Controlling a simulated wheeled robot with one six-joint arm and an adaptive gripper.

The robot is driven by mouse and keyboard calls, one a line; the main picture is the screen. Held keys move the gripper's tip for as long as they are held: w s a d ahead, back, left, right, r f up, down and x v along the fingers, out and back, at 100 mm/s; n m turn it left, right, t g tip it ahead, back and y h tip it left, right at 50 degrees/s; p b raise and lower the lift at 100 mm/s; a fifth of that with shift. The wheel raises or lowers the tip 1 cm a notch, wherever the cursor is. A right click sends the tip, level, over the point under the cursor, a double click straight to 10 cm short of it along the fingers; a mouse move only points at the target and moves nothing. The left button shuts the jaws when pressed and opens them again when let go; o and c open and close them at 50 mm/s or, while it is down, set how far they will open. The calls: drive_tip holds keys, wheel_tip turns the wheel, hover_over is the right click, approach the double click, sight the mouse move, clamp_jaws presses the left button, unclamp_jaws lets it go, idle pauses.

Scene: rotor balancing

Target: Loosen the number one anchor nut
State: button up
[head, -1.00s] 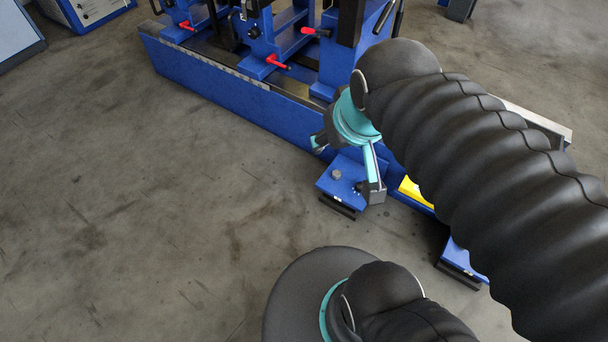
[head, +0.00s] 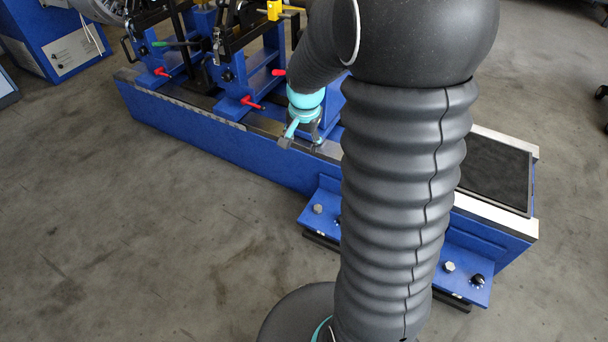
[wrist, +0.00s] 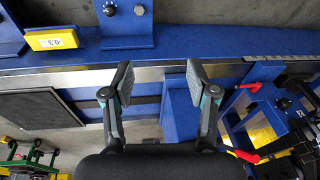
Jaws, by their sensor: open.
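Silver hex nuts sit on blue foot plates along the machine's near side; I cannot tell which is number one. Another nut (head: 449,267) is on the right plate. In the wrist view a nut (wrist: 139,10) and a dark knob (wrist: 109,8) show on a plate at the top edge. My gripper (head: 301,143) is open and empty over the blue bed, apart from the nuts; its spread fingers show in the wrist view (wrist: 160,84).
The blue bed (head: 215,142) carries stands with red handles (head: 250,102). A yellow block (wrist: 52,40) marked 0.3 is by the bed in the wrist view. A dark mat (head: 495,175) lies at the bed's right end.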

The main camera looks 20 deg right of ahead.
drive_tip(key=w+d+f+m+g, duration=0.1)
drive_tip(key=w+d+f+m, duration=0.15)
drive_tip(key=f, duration=0.45)
drive_tip(key=w+d+f+m, duration=0.1)
drive_tip(key=w+d+f, duration=0.15)
drive_tip(key=f, duration=0.35)
drive_tip(key=m+g, duration=0.1)
drive_tip(key=m, duration=0.3)
hover_over(318, 207)
wheel_tip(318, 207, down, 14)
drive_tip(key=shift+n, duration=0.25)
wheel_tip(318, 207, down, 13)
drive_tip(key=shift+f, duration=0.1)
clamp_jaws()
